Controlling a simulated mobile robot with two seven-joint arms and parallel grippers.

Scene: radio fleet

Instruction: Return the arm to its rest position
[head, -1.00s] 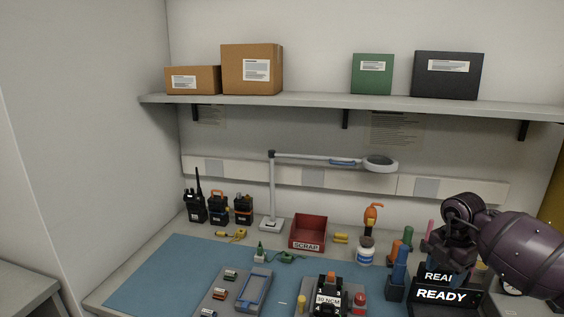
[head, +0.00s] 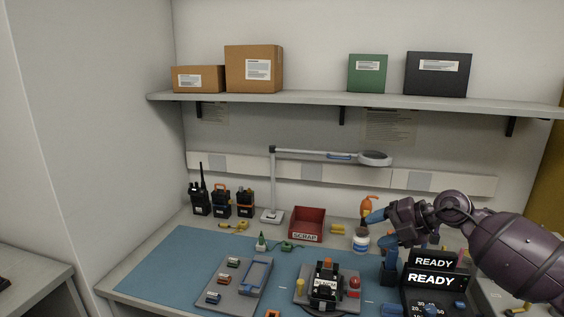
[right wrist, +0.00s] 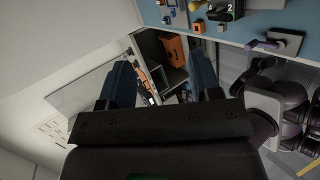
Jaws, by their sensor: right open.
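My right arm reaches in from the right in the head view, above the right part of the workbench. Its right gripper (head: 377,229) points left, with blue fingertips, near the white bottle and above the bench. In the right wrist view, the two blue fingers of the gripper (right wrist: 163,80) stand apart with nothing between them. My left gripper is not in view.
A black device with READY displays (head: 434,281) stands below my right arm. A white bottle (head: 361,241), a red SCRAP bin (head: 307,224), a lamp (head: 272,190) and several radios (head: 221,203) stand on the bench. A shelf (head: 340,103) with boxes hangs above.

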